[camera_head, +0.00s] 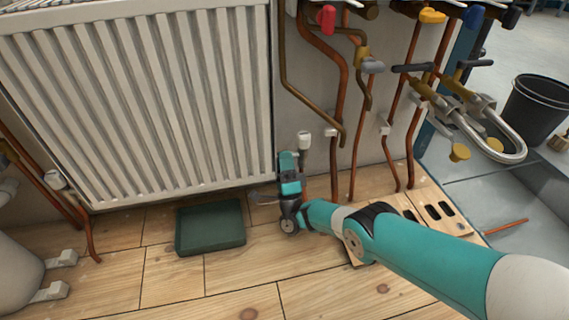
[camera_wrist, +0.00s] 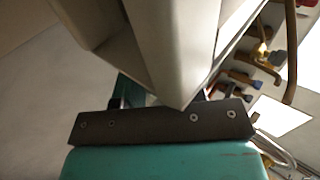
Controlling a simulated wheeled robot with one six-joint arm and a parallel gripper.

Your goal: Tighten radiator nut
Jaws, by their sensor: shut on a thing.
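The white ribbed radiator (camera_head: 140,100) hangs on the wall at the left in the head view. Its lower edge and corner fill the top of the wrist view (camera_wrist: 180,50). A white valve head (camera_head: 304,140) stands on the pipe by its lower right corner. My gripper (camera_head: 289,175) is low beside that corner, just below the valve head. It is shut on a thin grey tool (camera_head: 263,198), which sticks out to the left and looks like a spanner. The radiator nut and my fingertips are hidden, so I cannot tell whether the tool touches the nut.
A dark green tray (camera_head: 210,228) lies on the wooden floor left of my gripper. Copper pipes (camera_head: 340,120) with coloured valve handles run down the wall at the right. A slotted wooden board (camera_head: 440,212) lies beyond my arm. A black bucket (camera_head: 538,108) stands far right.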

